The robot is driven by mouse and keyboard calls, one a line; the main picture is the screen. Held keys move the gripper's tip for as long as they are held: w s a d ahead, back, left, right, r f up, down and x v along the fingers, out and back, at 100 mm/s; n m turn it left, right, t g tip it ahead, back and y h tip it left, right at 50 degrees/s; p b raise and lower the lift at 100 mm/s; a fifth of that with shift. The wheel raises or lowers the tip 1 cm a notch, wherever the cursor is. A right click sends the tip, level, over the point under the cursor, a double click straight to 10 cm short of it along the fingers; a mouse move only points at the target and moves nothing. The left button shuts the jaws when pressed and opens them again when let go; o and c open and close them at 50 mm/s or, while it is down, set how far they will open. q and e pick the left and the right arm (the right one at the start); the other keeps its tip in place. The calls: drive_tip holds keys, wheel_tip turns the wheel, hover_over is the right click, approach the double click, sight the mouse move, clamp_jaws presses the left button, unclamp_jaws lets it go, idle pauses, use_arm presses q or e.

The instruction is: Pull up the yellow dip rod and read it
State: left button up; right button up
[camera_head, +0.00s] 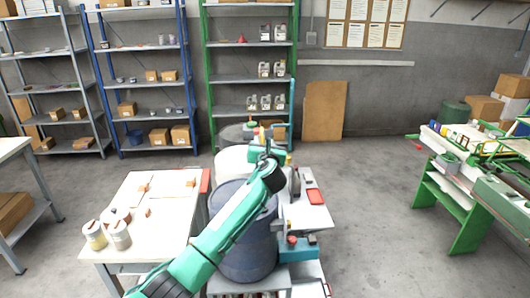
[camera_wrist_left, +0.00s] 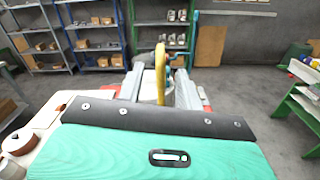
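The yellow dip rod (camera_wrist_left: 160,72) shows in the left wrist view as a narrow upright yellow shape, straight ahead of my left gripper. It stands between two grey finger-like parts, with pale gaps on both sides. Its lower end is hidden behind the dark edge of my wrist. In the head view my left gripper (camera_head: 274,150) is over the far side of the blue drum, small and partly hidden by its own teal arm. A small yellow piece (camera_head: 289,160) shows beside it; I cannot tell whether it is the rod. My right gripper is not in view.
A blue drum (camera_head: 246,245) stands under my left arm. A white table (camera_head: 160,215) with several cans is on the left. Shelves line the back wall.

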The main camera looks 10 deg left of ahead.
use_arm(q)
drive_tip(key=shift+b+v, duration=0.45)
drive_tip(key=shift+v, duration=1.65)
